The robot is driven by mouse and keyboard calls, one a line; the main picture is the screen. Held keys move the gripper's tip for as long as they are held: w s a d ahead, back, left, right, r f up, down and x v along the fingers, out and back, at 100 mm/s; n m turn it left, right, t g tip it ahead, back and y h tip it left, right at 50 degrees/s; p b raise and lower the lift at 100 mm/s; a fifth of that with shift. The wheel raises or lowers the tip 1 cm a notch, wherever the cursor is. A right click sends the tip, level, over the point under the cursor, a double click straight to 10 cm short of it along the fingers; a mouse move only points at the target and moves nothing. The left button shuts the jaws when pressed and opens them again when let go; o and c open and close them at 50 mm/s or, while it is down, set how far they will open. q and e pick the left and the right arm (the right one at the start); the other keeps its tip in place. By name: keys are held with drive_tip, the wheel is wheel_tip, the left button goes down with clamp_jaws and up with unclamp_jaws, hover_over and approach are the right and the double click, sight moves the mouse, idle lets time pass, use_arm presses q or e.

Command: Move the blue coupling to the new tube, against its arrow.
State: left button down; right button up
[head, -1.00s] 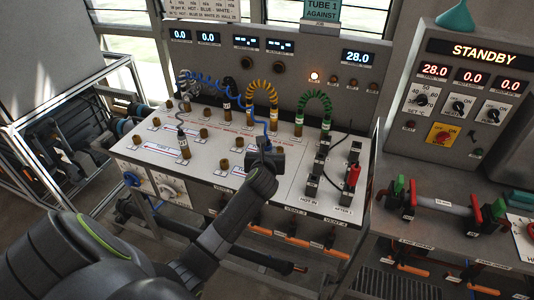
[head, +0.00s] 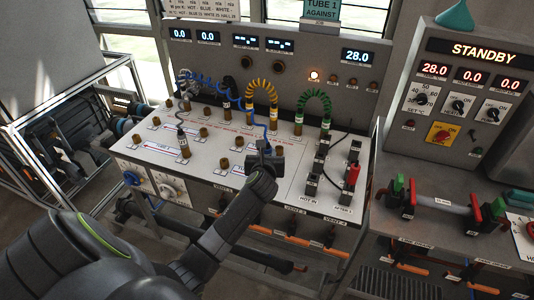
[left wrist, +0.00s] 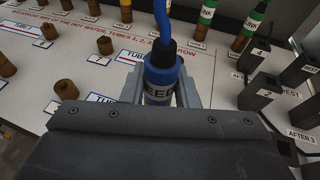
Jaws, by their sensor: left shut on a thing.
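My left gripper (head: 265,158) is low over the front right part of the white panel (head: 283,189). It is shut on the blue coupling (left wrist: 163,76), which stands roughly upright between the jaws in the left wrist view. A blue hose (left wrist: 161,22) rises from its top, and in the head view the coiled blue hose (head: 206,80) leads to the back left. The coupling's lower end is hidden by the gripper, so I cannot tell whether it sits on a stub. A sign (head: 322,10) reads TUBE 1 AGAINST. My right gripper is out of view.
Several bare brass stubs (left wrist: 66,89) stand on the panel. Yellow (head: 262,84) and green (head: 314,97) hoses arch at the back. Black sockets (left wrist: 258,92) and a red plug (head: 353,173) are to the right. A console (head: 470,95) reads STANDBY.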

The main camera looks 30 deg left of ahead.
sight(266, 153)
use_arm(q)
drive_tip(key=shift+f, duration=0.2)
idle(0.4)
drive_tip(key=shift+f+b, duration=0.6)
drive_tip(key=shift+f, duration=0.75)
drive_tip(key=c, duration=1)
unclamp_jaws()
drive_tip(key=shift+c, duration=0.2)
drive_tip(key=s+r+p, duration=0.1)
drive_tip(key=r+p, duration=0.1)
drive_tip(key=s+d+r+p, duration=0.1)
drive_tip(key=p, duration=0.2)
drive_tip(key=s+r+p, duration=0.1)
drive_tip(key=r+p, duration=0.1)
drive_tip(key=p, duration=0.1)
drive_tip(key=shift+s+d+r, duration=0.1)
drive_tip(key=shift+d+r, duration=0.2)
drive_tip(key=shift+d, duration=0.1)
drive_tip(key=shift+s+d+r+p, duration=0.1)
drive_tip(key=shift+s+d+p, duration=0.05)
drive_tip(key=shift+s+p, duration=0.15)
drive_tip(key=shift+w, duration=0.1)
